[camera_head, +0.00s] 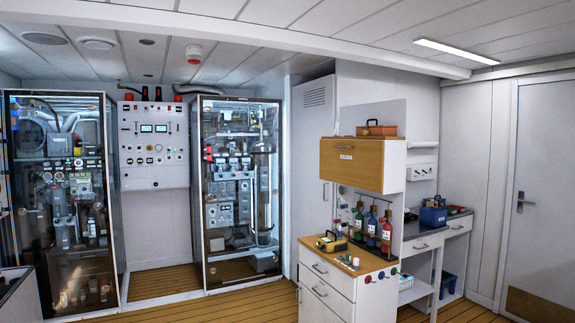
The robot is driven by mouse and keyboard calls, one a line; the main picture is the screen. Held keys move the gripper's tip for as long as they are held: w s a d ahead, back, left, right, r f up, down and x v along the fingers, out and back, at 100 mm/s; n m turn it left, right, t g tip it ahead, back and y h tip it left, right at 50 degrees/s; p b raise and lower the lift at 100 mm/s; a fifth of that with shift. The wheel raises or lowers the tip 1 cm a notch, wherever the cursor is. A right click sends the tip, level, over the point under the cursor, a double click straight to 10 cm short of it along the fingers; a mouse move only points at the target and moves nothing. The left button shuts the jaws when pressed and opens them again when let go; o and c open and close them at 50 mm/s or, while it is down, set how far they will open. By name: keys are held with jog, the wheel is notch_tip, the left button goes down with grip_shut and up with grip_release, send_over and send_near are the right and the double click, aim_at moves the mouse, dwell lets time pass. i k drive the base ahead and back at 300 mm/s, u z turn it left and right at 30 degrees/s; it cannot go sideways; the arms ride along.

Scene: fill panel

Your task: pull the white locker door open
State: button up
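The white locker door (313,150) is a tall, narrow panel with a louvred vent near its top. It stands between the right glass-fronted cabinet and the wooden-topped drawer unit and looks closed. The lower part of the door is hidden behind the drawer unit. My gripper is not in view.
The drawer unit (326,292) with bottles and a yellow-black box stands in front of the locker. A wooden wall cabinet (350,164) hangs above it. Glass-fronted equipment cabinets (240,190) stand left. Plank floor (250,303) is clear in front. Another door (540,190) is far right.

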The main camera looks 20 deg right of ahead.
aim_at(314, 102)
jog(key=z, duration=0.05)
jog(key=i, duration=3.75)
jog(key=z, duration=0.5)
jog(key=i, duration=1.7)
jog(key=z, duration=0.4)
jog(key=i, duration=0.9)
jog(key=z, duration=0.1)
